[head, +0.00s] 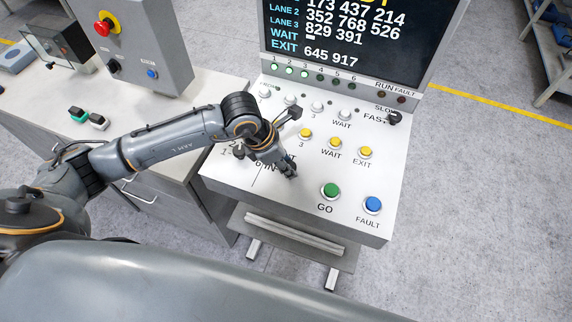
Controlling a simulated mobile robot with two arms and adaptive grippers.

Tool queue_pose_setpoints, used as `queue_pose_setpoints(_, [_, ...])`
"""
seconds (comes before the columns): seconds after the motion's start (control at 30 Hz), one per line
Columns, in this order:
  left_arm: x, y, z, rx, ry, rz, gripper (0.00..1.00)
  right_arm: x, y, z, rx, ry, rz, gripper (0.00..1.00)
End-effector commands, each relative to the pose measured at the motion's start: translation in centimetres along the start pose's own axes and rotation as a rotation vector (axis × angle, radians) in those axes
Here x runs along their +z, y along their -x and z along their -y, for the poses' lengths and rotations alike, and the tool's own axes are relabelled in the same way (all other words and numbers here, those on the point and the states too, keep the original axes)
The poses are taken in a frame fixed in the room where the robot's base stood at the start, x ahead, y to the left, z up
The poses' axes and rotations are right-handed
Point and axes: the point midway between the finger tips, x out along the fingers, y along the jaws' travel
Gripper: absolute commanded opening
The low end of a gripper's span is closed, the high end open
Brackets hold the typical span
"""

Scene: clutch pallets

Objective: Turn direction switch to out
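A sloped white control panel (290,213) stands at the centre. My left arm reaches over its left part. My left gripper (288,172) points down at the panel beside a printed "IN" label; I cannot tell if its fingers are open, or whether they touch the panel. The direction switch is not clearly visible; it may be hidden by my gripper and wrist. A dark knob (238,151) shows partly behind the arm at the panel's left. My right gripper is not in view.
Yellow buttons (334,143), a green GO button (330,190) and a blue FAULT button (373,204) lie right of my gripper. A black SLOW/FAST knob (394,118) is at the upper right. A display (350,40) rises behind. A grey box (135,45) stands on the left bench.

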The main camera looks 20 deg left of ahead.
Motion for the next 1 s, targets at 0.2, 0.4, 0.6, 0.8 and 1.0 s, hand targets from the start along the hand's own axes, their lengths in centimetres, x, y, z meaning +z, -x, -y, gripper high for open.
queue_pose_setpoints(0.2, [-0.2,-0.7,-0.4,-0.058,-0.157,0.005,0.04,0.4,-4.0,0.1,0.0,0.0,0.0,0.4])
queue_pose_setpoints(0.4, [-0.1,-0.8,-0.5,-0.129,-0.332,0.005,0.04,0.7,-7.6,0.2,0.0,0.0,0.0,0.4])
queue_pose_setpoints(0.6, [0.0,-0.7,-0.6,-0.203,-0.506,0.005,0.04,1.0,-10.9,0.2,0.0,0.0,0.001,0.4])
queue_pose_setpoints(0.8, [0.1,-0.6,-0.7,-0.267,-0.661,0.005,0.04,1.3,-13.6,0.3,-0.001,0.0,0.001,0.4])
queue_pose_setpoints(1.0, [0.2,-0.5,-0.7,-0.318,-0.779,0.004,0.04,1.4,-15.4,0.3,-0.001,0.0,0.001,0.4])
